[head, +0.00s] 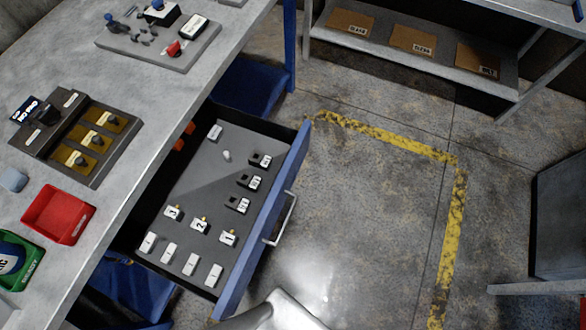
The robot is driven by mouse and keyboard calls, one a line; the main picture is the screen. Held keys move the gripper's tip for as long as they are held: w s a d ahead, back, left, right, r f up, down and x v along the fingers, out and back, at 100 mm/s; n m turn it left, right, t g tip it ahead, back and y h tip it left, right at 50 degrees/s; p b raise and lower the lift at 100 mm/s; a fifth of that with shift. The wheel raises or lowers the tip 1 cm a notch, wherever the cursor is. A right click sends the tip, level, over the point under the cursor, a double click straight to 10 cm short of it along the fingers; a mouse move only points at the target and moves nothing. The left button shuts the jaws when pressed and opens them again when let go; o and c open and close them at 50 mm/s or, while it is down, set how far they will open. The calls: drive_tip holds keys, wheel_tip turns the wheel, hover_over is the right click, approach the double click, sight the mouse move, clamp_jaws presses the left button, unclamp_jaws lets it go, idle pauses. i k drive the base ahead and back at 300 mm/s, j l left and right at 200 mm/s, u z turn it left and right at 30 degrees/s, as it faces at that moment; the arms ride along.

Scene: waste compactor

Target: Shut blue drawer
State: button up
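The blue drawer (262,225) stands pulled out from under the grey workbench. Its blue front faces right, with a pale bar handle (283,219) on the outside. The grey panel inside holds several white blocks (189,264), numbered blocks (200,224) with small yellow tops, and black-and-white blocks (250,183). A smooth pale shape at the bottom edge, just below the drawer's near corner, looks like part of my arm. My gripper's fingers do not show, and nothing is seen touching the handle.
The workbench top (120,190) carries a red tray (58,214), a green tray (17,267) and switch panels. Bare floor with a yellow line (450,230) lies right of the drawer. A shelf (440,75) with cardboard boxes stands at the back; a dark box-like object (560,220) is at right.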

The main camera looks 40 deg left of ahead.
sight(199, 178)
drive_tip(key=i+l, duration=0.1)
drive_tip(key=i, duration=3.55)
drive_tip(key=i+u, duration=0.1)
drive_tip(key=u, duration=0.3)
drive_tip(key=i+u, duration=0.1)
drive_tip(key=u, duration=0.25)
drive_tip(key=i+u, duration=0.1)
drive_tip(key=u, duration=0.3)
drive_tip(key=i+l+u, duration=0.1)
drive_tip(key=u, duration=3.8)
drive_tip(key=j+u, duration=0.25)
drive_tip(key=j, duration=0.75)
